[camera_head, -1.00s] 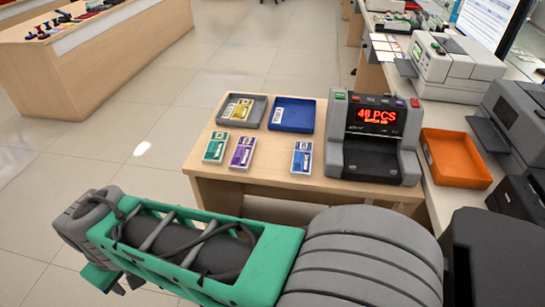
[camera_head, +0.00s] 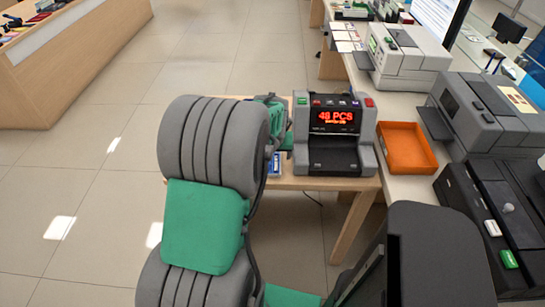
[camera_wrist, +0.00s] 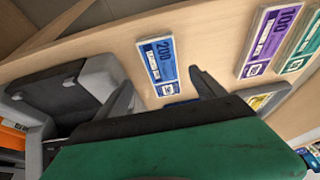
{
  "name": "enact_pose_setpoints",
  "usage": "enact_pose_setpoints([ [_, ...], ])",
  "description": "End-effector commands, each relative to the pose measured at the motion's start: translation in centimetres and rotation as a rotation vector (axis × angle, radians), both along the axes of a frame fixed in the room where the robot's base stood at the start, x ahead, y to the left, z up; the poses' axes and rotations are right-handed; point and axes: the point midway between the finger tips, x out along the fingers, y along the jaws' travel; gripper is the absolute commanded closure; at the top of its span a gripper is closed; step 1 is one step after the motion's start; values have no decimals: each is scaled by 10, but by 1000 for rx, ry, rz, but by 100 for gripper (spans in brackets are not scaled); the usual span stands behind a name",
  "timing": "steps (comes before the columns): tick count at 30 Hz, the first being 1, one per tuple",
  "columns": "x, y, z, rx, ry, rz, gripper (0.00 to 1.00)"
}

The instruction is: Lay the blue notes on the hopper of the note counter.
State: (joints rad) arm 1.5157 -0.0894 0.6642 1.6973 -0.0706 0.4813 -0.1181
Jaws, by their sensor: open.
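The blue notes (camera_wrist: 160,65) lie flat on the wooden table in the wrist view, marked 200. In the head view only a small part of the blue notes (camera_head: 275,164) shows beside my arm. My gripper (camera_wrist: 159,78) is open and empty, with its two fingers apart near the lower corners of the blue notes. The height between fingers and notes is hard to judge. The grey note counter (camera_head: 334,135) stands just right of the notes in the head view, its red display reading 48 PCS. It also shows at the left of the wrist view (camera_wrist: 70,88).
Purple notes (camera_wrist: 262,42) and green notes (camera_wrist: 302,45) lie to the right in the wrist view. An orange tray (camera_head: 407,149) sits right of the counter, with grey machines (camera_head: 490,112) beyond. My arm hides the table's left part in the head view.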

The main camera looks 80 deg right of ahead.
Motion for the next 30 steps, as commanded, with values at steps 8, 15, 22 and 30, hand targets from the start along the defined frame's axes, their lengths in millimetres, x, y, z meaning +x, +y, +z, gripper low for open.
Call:
enact_pose_setpoints([
  [8, 7, -15, -44, 3, 0, 2, 20],
  [15, 8, -20, -51, -1, 1, 2, 20],
  [22, 8, -19, -51, -1, 1, 2, 34],
  [30, 8, -19, -51, -1, 1, 2, 56],
])
